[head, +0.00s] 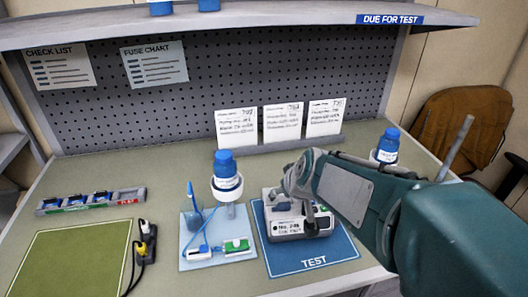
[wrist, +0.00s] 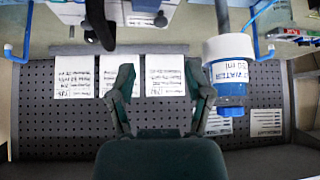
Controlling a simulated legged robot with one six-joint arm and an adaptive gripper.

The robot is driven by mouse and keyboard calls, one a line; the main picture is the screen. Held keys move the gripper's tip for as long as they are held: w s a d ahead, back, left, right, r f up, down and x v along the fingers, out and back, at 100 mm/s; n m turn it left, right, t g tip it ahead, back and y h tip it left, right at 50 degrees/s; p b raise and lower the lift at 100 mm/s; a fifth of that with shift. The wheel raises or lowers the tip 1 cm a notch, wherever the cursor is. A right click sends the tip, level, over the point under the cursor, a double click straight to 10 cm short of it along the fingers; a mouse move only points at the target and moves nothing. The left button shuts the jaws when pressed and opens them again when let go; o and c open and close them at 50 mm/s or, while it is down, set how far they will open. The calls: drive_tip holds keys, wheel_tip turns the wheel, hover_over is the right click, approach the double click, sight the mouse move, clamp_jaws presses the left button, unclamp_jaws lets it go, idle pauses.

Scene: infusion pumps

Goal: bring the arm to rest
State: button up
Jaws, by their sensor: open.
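My arm reaches in from the right in the head view. My gripper (head: 297,190) is above and close to a pale infusion pump (head: 288,228) on the blue TEST mat (head: 330,252). The arm and gripper hide part of the pump, and I cannot tell whether they touch it. In the wrist view, which is upside down, my gripper (wrist: 162,78) has its two fingers spread apart with nothing held between them. Beyond the fingers are the white cards and the pegboard.
A blue-capped water bottle (head: 227,178) stands left of the gripper, also close in the wrist view (wrist: 230,62). Another bottle (head: 386,146) stands behind my arm. A light-blue mat (head: 190,262), fuse tray (head: 90,202) and green mat (head: 70,262) lie left. A shelf (head: 250,24) overhangs the bench.

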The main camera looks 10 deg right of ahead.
drive_tip(key=s+r+m+g+h, duration=0.1)
drive_tip(key=s+r+g, duration=0.1)
drive_tip(key=s, duration=1.5)
drive_tip(key=shift+s+a+r+m, duration=0.3)
drive_tip(key=shift+a+r, duration=0.1)
drive_tip(key=shift+r, duration=0.2)
idle(0.4)
